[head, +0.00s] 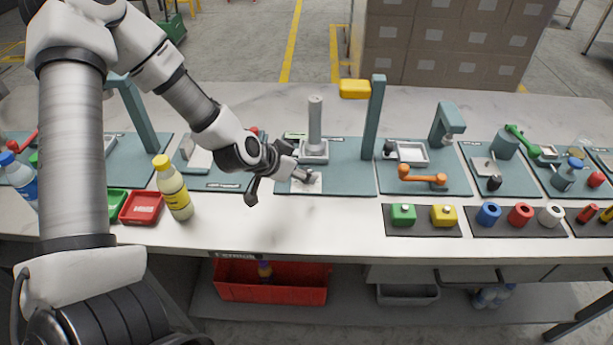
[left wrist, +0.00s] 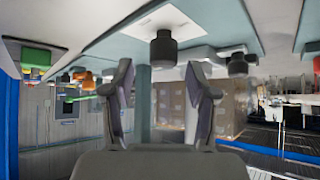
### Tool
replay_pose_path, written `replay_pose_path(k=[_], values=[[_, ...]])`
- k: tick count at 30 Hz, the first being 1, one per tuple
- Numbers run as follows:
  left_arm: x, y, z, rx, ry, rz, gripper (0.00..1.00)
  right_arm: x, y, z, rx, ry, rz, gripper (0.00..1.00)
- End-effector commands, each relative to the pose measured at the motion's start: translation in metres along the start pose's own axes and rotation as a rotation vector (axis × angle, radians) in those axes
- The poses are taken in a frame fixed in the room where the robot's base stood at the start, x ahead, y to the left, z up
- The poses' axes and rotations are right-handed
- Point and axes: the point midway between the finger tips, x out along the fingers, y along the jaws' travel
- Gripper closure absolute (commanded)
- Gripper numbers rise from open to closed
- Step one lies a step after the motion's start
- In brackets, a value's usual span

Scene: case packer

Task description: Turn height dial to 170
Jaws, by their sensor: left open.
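The height dial (head: 309,177) is a small dark grey knob on a white plate on a teal station board. It also shows in the left wrist view (left wrist: 163,48), where the picture is upside down and the knob hangs from its white plate (left wrist: 160,22). Scale marks on the plate are not readable, so I cannot tell the setting. My left gripper (head: 277,181) is open and empty, just left of the dial. In the left wrist view both fingers (left wrist: 163,95) stand apart, with the dial beyond them, apart from the fingers. My right gripper is out of view.
A yellow bottle (head: 172,188) and red tray (head: 141,208) are left. The white counter in front of the dial is clear.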

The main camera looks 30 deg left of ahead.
Motion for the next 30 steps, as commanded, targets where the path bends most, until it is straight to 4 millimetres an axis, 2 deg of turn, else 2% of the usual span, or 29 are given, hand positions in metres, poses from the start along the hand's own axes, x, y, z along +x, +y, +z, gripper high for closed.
replay_pose_path(k=[1, 4, 13, 14, 18, 30], values=[[0.013, 0.000, 0.004, 0.007, -0.004, -0.001, 0.43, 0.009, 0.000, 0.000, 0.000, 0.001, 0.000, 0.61], [0.025, 0.000, 0.003, 0.004, -0.002, -0.001, 0.43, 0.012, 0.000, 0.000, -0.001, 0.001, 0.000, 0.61], [0.029, 0.000, 0.000, -0.001, 0.001, 0.001, 0.43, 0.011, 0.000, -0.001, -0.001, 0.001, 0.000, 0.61], [0.029, 0.000, 0.000, -0.001, 0.001, 0.001, 0.50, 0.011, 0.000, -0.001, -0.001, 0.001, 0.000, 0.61], [0.028, 0.000, 0.000, -0.001, 0.000, 0.001, 0.99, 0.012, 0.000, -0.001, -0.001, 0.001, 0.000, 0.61], [0.029, 0.001, 0.001, -0.020, -0.004, -0.017, 1.00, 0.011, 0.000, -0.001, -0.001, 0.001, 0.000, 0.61]])
